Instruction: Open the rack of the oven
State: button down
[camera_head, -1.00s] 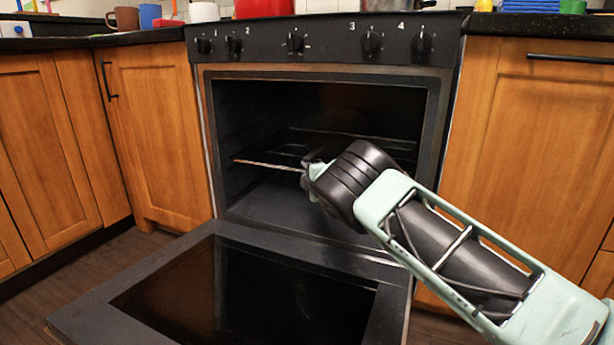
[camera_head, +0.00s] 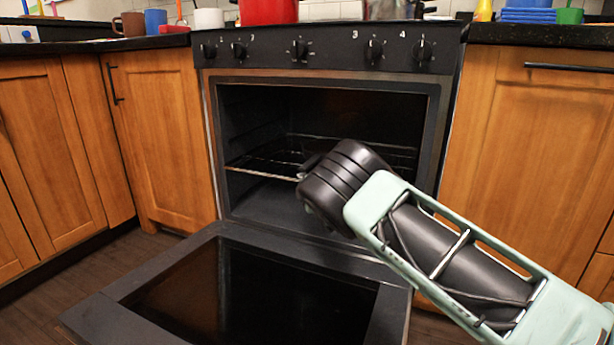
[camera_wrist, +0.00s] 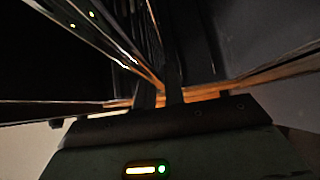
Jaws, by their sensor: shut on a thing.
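The black oven (camera_head: 322,75) stands between wooden cabinets with its door (camera_head: 235,290) folded down flat at the front. The wire rack (camera_head: 262,165) is inside the cavity, its front bar near the opening. My gripper (camera_head: 308,165) reaches in at the rack's front edge, and my wrist hides its fingers in the head view. In the wrist view my gripper's two fingers (camera_wrist: 160,92) are close together at the rack's front bar (camera_wrist: 205,92), shut on it. The rack's wires (camera_wrist: 105,35) run away from the fingers.
Wooden cabinets (camera_head: 160,130) flank the oven on the left, and another cabinet (camera_head: 535,150) stands on the right. A red pot (camera_head: 268,10) sits on top. The lowered door covers the floor in front, and the space above it is clear apart from my arm.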

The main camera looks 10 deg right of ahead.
jog(key=s+a+p, duration=0.6)
jog(key=s+a, duration=0.5)
jog(key=s, duration=0.5)
jog(key=shift+a, duration=0.25)
jog(key=c, duration=1.5)
grip_release()
jog(key=s+d+p, duration=0.1)
jog(key=s+p, duration=0.1)
jog(key=s, duration=0.3)
jog(key=s+p, duration=0.1)
jog(key=s, duration=0.5)
jog(key=s+d+p, duration=0.1)
jog(key=s+p, duration=0.1)
jog(key=s, duration=0.4)
jog(key=shift+d+p, duration=0.35)
